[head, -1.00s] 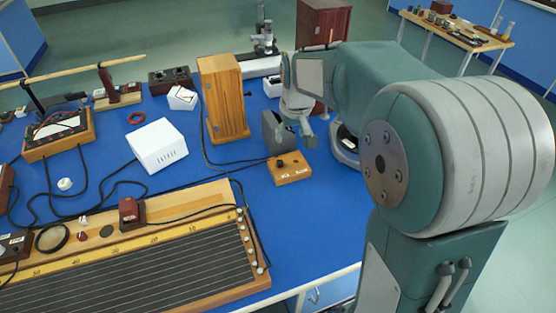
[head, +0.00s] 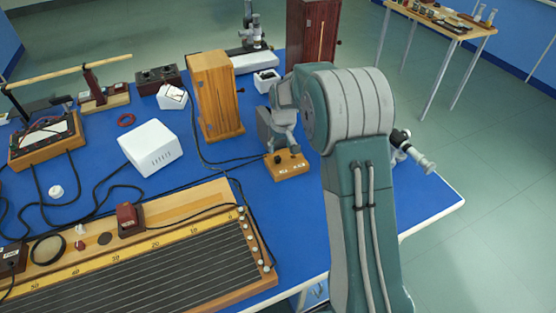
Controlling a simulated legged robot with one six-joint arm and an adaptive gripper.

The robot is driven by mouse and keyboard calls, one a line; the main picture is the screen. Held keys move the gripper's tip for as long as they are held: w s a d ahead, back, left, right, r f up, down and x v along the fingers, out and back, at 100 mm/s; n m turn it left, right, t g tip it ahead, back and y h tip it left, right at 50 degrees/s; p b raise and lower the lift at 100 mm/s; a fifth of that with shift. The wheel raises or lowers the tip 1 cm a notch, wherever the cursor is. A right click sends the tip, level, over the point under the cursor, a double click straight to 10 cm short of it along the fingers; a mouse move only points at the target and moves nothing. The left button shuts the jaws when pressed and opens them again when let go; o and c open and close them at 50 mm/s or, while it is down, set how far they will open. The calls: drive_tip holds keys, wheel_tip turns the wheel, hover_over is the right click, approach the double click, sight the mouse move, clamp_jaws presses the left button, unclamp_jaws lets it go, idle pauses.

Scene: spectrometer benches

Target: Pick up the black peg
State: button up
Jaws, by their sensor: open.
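A small wooden block (head: 288,170) stands on the blue bench in the head view, with small dark knobs on top. One dark peg-like knob (head: 278,159) shows at its left; I cannot tell whether this is the black peg. My gripper (head: 285,144) is open, small in the picture and pointing down just above or behind the block. Its fingers overlap the block's far side, so touching or apart cannot be told. I see nothing held in it.
A tall wooden cabinet (head: 210,98) and a white box (head: 150,147) stand left of my gripper. A ridged board (head: 150,262) fills the front left. Black cables cross the bench. A microscope-like instrument (head: 411,152) lies right of my arm. The bench's front right is bare.

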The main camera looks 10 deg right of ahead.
sight(277, 157)
drive_tip(key=f, duration=0.3)
drive_tip(key=a+f, duration=0.1)
drive_tip(key=f, duration=0.1)
drive_tip(key=shift+w+f, duration=0.25)
drive_tip(key=shift+w, duration=0.1)
drive_tip(key=shift+d, duration=0.1)
clamp_jaws()
